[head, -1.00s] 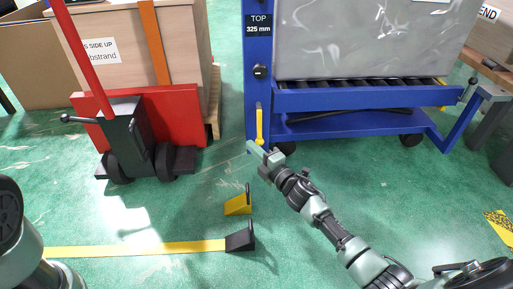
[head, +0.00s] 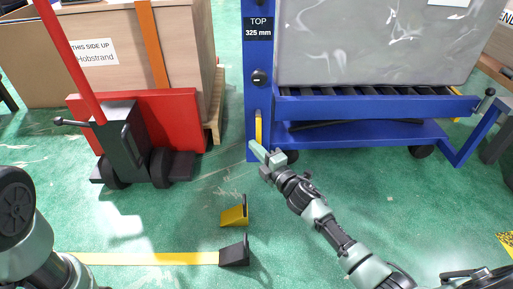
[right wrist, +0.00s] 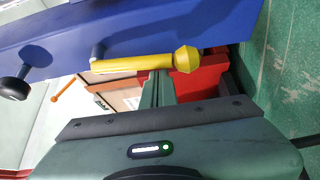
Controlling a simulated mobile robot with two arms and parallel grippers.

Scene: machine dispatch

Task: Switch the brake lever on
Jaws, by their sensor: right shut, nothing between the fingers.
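The brake lever is a yellow bar (head: 258,127) on the front of the blue post (head: 258,95), hanging downward in the head view. In the right wrist view the lever (right wrist: 140,65) runs across the picture, with its pivot at the left and a faceted knob at the right. My right gripper (head: 259,150) is shut and empty at the lower end of the lever. In the right wrist view its fingertips (right wrist: 157,78) are right beside the lever near the knob; I cannot tell whether they touch. My left gripper is out of view.
A black knob (head: 259,77) sits above the lever on the post. A roller frame (head: 370,105) carrying a grey block (head: 375,45) stands right of it. A red pallet truck (head: 180,118) with a crate stands left. Wheel chocks (head: 234,215) lie on the open green floor.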

